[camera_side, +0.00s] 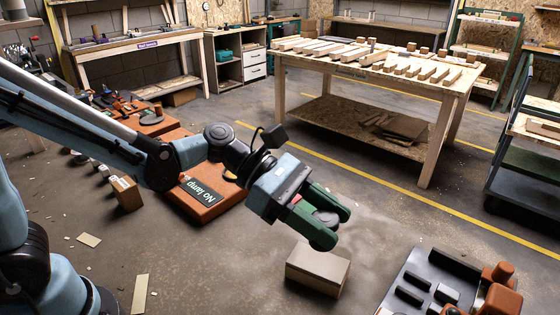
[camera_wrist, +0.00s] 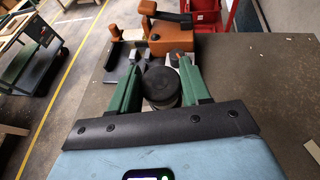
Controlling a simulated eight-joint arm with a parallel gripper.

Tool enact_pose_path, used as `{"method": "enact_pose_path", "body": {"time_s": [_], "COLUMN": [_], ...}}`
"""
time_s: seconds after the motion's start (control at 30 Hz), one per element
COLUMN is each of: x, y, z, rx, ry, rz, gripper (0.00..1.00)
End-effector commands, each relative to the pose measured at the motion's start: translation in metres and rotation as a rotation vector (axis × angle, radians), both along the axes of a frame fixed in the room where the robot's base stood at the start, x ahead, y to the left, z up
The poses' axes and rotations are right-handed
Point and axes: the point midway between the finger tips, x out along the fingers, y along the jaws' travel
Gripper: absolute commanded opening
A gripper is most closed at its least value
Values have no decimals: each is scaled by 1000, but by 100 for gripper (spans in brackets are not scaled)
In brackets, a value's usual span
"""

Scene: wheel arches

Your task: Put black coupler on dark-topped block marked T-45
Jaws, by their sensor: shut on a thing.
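My gripper (camera_side: 334,225) has green fingers and is shut on a round black piece, which I take to be the black coupler (camera_side: 325,217). It is held above the floor in the side view. In the wrist view, the coupler (camera_wrist: 161,82) shows as a black disc on a greyish round body between the fingers (camera_wrist: 160,58). A tan block (camera_side: 318,266) stands on the floor below my gripper, apart from it. Its top looks grey-tan. I cannot read a T-45 mark on any block, so I cannot tell which one is marked.
A black tray (camera_side: 408,268) with dark pieces and orange parts (camera_side: 498,298) lies at the lower right. An orange case (camera_side: 211,206) with a "No lamp" sign lies behind my arm. A wooden table (camera_side: 455,100) stands at the back.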

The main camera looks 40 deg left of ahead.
Motion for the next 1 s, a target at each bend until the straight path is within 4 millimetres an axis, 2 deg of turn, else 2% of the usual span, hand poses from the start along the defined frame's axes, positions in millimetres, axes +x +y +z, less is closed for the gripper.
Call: {"method": "enact_pose_path", "body": {"time_s": [0.03,0.13,0.23,0.33,0.47,1.0], "x": [-17,-42,-57,-62,-52,16], "y": [-11,-24,-31,-33,-27,10], "z": [3,7,9,9,2,-45], "rx": [0,0,0,0,0,0], "ry": [0,-1,-1,-1,0,1], "rz": [-42,-100,-137,-151,-152,-150], "gripper": [18,18,18,18,18,18]}}
